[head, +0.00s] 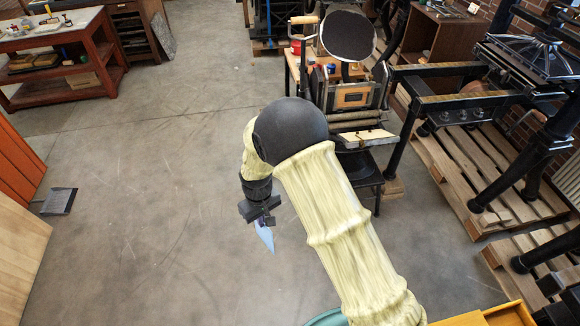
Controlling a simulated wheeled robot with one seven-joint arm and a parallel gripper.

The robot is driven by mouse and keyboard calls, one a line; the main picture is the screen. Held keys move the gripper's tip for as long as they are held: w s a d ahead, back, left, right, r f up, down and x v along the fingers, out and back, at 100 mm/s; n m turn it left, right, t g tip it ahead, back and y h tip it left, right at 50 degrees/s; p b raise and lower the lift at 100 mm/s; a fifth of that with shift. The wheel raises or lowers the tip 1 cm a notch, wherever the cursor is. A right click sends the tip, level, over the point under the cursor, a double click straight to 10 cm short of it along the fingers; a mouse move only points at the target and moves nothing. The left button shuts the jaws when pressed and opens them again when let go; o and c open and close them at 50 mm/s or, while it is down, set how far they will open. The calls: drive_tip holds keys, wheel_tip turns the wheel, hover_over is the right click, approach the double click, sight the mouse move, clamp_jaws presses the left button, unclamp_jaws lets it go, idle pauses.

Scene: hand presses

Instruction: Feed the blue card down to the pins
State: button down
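My gripper (261,219) hangs at the end of my arm near the picture's middle, over open floor, pointing down. It is shut on a pale blue card (265,238), which sticks out below the fingers, seen at a slant with a corner downward. The hand press stands to the upper right, beyond my arm, with a round dark ink disc (348,36) on top and an upright bed (353,97) below it. A light-coloured board (366,138) juts out at its front. The card is well apart from the press. Pins are too small to make out.
A large black press (525,55) and wooden pallets (475,165) fill the right side. A red-legged workbench (68,60) stands at the upper left, and a dark flat item (58,201) lies on the floor.

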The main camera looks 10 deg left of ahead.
drive_tip(key=w+d+f+m+b, duration=0.1)
drive_tip(key=w+d+f+m, duration=0.15)
drive_tip(key=d+f, duration=0.45)
drive_tip(key=w+d+f+m, duration=0.25)
drive_tip(key=d+f, duration=0.25)
drive_tip(key=d, duration=0.4)
drive_tip(key=s+d+f+m, duration=0.1)
drive_tip(key=d+f+m, duration=0.1)
drive_tip(key=d+f, duration=0.3)
drive_tip(key=s+d+f+m+b, duration=0.1)
drive_tip(key=d+f, duration=0.5)
drive_tip(key=d, duration=0.6)
drive_tip(key=shift+s+f+m, duration=0.3)
drive_tip(key=shift+s+m, duration=0.4)
drive_tip(key=shift+m, duration=0.1)
